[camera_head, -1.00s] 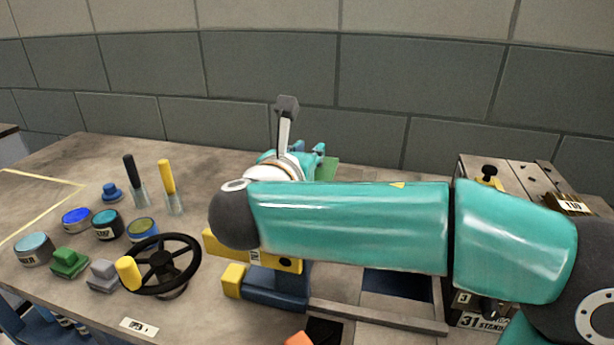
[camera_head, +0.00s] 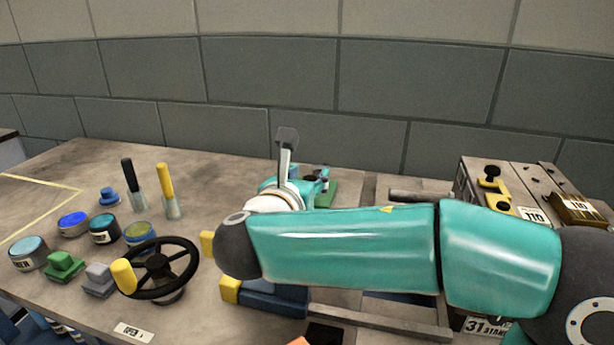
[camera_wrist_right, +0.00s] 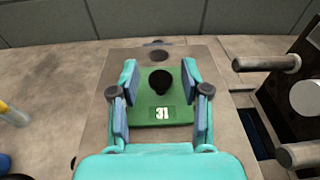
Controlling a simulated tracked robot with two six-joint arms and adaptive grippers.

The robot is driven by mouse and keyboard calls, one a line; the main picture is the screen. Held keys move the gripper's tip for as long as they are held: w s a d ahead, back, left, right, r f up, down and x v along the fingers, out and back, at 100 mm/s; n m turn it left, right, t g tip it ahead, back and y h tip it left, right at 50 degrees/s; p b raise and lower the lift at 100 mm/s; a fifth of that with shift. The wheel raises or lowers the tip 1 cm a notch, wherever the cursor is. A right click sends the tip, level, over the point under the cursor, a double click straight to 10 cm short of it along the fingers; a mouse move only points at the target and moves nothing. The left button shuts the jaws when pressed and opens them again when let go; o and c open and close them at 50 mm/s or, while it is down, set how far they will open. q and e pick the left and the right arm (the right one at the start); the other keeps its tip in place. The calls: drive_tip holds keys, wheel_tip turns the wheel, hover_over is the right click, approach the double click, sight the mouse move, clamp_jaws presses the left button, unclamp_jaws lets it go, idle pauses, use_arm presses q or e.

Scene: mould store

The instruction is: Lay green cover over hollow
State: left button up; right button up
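The green cover (camera_wrist_right: 163,112), with a black knob (camera_wrist_right: 160,81) and a white "31" label, lies flat on a grey-brown plate (camera_wrist_right: 118,62) in the right wrist view. Its edge also shows in the head view (camera_head: 326,196). My right gripper (camera_wrist_right: 160,68) is open, its fingers on either side of the knob with gaps. It also shows in the head view (camera_head: 316,180), partly behind my arm. A dark round spot (camera_wrist_right: 159,56) lies in the plate just beyond the cover. I cannot tell whether a hollow lies under the cover. My left gripper is out of view.
Grey rods (camera_wrist_right: 268,63) and a dark opening stand right of the plate. A metal stand (camera_head: 510,168) with yellow parts is at the right. A black handwheel (camera_head: 158,266), paint pots (camera_head: 104,229) and brushes (camera_head: 167,185) occupy the left. A lever (camera_head: 286,150) rises near my wrist.

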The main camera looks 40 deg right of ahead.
drive_tip(key=shift+r, duration=0.45)
drive_tip(key=p+v, duration=0.3)
drive_tip(key=v, duration=0.8)
drive_tip(key=shift+a, duration=0.1)
drive_tip(key=shift+s+a, duration=0.3)
drive_tip(key=shift+s, duration=0.05)
